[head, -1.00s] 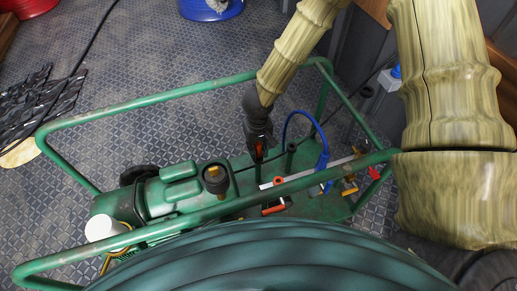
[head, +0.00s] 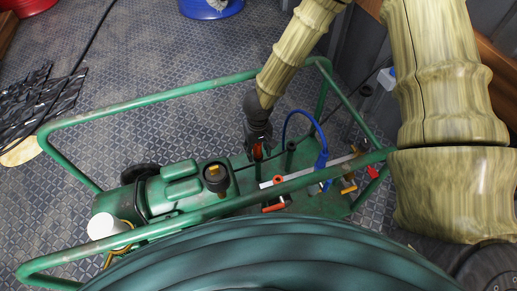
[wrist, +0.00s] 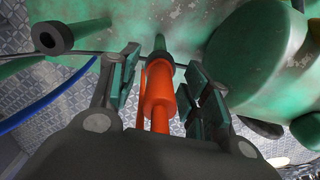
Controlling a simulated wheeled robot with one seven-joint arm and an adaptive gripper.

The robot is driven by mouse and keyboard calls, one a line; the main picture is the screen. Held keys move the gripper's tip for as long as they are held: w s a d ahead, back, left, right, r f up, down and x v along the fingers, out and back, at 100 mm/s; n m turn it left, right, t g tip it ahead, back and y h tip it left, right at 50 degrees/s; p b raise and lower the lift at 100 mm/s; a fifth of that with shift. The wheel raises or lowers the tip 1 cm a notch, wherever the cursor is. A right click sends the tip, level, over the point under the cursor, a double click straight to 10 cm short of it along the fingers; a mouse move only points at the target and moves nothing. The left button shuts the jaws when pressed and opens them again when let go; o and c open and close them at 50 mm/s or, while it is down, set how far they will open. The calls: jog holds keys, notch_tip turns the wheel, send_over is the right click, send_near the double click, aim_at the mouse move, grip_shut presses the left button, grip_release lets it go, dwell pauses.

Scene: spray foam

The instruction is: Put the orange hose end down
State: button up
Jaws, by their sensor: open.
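The orange hose end (wrist: 159,92) shows in the wrist view between the two fingers of my gripper (wrist: 160,85). The fingers stand apart on either side of it with gaps visible. Its far tip meets a dark green peg or fitting (wrist: 160,57). In the head view my gripper (head: 258,150) points down inside the green frame, and only a small bit of the orange hose end (head: 258,153) shows there. The fingers partly hide it in that view, and I cannot tell what it rests on.
A green tubular frame (head: 170,98) surrounds the machine with its green motor (head: 180,190). A blue hose (head: 290,120) arches right of my gripper. An orange-handled valve (head: 275,208) and a black post (head: 291,150) stand close by. A large dark green hose reel (head: 270,262) fills the front.

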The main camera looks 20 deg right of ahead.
jog(key=shift+r, duration=0.1)
jog(key=shift+r+b, duration=0.35)
jog(key=shift+b, duration=0.2)
notch_tip(320, 180, up, 12)
jog(key=p, duration=0.6)
jog(key=shift+r, duration=0.15)
